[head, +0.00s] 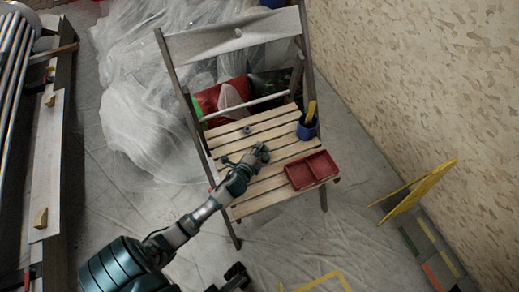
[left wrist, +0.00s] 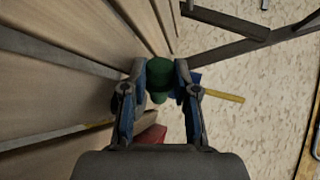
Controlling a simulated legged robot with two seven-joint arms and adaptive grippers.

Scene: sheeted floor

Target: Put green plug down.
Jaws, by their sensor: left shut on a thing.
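My left gripper (head: 258,155) is over the slatted seat of a wooden folding chair (head: 265,190). In the left wrist view the gripper (left wrist: 160,70) is shut on a green plug (left wrist: 158,76), a small dark green rounded piece between the two fingers. In the head view the plug is too small to make out. I cannot tell whether it touches the slats. A dark part at the bottom edge of the head view looks like my right gripper (head: 236,277); its fingers are unclear.
On the seat are a red two-part tray (head: 312,169), a blue cup (head: 307,127) with a yellow-handled tool, and a small grey ring (head: 247,129). The chair's backrest (head: 232,36) rises behind. Plastic sheeting (head: 150,100) lies left of it; a patterned wall (head: 430,70) stands right.

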